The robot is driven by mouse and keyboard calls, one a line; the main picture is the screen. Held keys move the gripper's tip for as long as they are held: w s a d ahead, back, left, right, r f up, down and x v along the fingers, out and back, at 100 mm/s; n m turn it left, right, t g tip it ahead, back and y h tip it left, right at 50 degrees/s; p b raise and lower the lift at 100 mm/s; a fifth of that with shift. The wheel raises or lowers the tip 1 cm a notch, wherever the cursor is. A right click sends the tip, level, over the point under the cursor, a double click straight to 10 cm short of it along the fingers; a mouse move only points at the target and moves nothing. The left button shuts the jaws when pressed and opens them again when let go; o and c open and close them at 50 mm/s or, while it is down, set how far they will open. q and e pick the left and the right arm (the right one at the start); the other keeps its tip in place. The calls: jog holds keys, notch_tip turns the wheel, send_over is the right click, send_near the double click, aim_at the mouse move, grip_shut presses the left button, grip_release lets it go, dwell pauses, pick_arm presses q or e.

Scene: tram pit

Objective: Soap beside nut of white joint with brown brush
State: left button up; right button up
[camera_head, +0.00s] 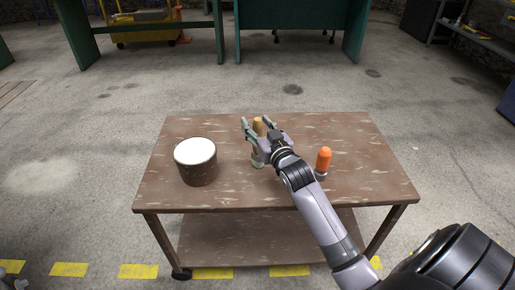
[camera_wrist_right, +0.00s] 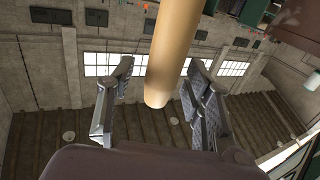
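The brush with the tan-brown handle (camera_head: 257,125) stands upright near the middle of a brown cart; its pale base (camera_head: 258,161) shows below my gripper. My right gripper (camera_head: 256,123) is open, with its fingers on either side of this handle. In the right wrist view the handle (camera_wrist_right: 172,50) is between the spread fingers, with gaps at both sides. A dark brown bucket (camera_head: 198,168) with a white surface at its top, which looks like the soap, stands to the left. I see no white joint or nut.
A second brush with an orange handle (camera_head: 324,159) stands on the cart (camera_head: 350,131) to the right of my gripper, close to my forearm. The cart top is otherwise clear. Green tables (camera_head: 300,22) and a yellow trolley (camera_head: 145,27) stand farther back.

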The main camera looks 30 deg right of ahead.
grip_shut()
dwell(0.4)
